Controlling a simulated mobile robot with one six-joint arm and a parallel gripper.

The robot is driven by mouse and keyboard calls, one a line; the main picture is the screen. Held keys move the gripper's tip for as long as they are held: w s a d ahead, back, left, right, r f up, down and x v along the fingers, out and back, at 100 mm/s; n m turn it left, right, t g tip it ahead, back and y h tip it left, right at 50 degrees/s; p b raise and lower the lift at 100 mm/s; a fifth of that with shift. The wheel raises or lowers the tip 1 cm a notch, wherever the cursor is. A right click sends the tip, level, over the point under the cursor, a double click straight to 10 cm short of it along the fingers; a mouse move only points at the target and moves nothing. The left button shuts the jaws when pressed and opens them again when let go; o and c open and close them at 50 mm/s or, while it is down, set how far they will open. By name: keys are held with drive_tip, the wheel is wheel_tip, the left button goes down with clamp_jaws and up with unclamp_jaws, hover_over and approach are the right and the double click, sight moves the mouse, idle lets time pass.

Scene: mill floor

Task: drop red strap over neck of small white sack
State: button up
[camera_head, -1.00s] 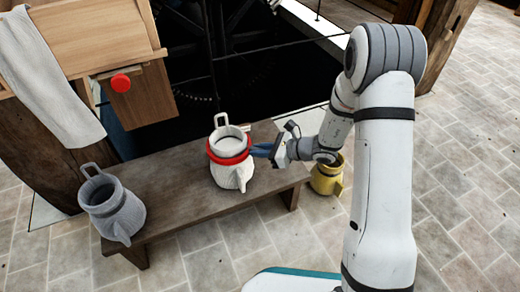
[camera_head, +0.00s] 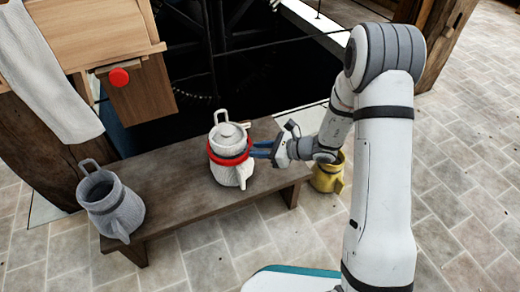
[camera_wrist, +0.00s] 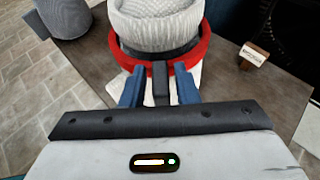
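The small white sack (camera_head: 233,175) stands upright on the bench, with its rounded top (camera_wrist: 158,22) showing above the red strap. The red strap (camera_head: 229,160) is a closed ring around the sack's neck, below the top; it also shows in the wrist view (camera_wrist: 196,56). A dark tab (camera_wrist: 160,84) sticks out from the ring towards me. My gripper (camera_head: 262,149) is at the sack's right side. Its two blue fingers (camera_wrist: 159,88) stand apart on either side of the tab, with visible gaps, so it is open. The ring's far side is partly hidden.
A grey sack (camera_head: 122,212) stands at the bench's left end and a yellow one (camera_head: 325,181) on the floor at right. The wooden bench (camera_head: 180,200) is clear between sacks. A small labelled block (camera_wrist: 253,55) lies behind the white sack. A red button (camera_head: 119,78) is at upper left.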

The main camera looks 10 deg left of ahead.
drive_tip(key=shift+o, duration=1.3)
drive_tip(key=p+v, duration=0.3)
drive_tip(key=v, duration=0.5)
drive_tip(key=shift+a, duration=0.1)
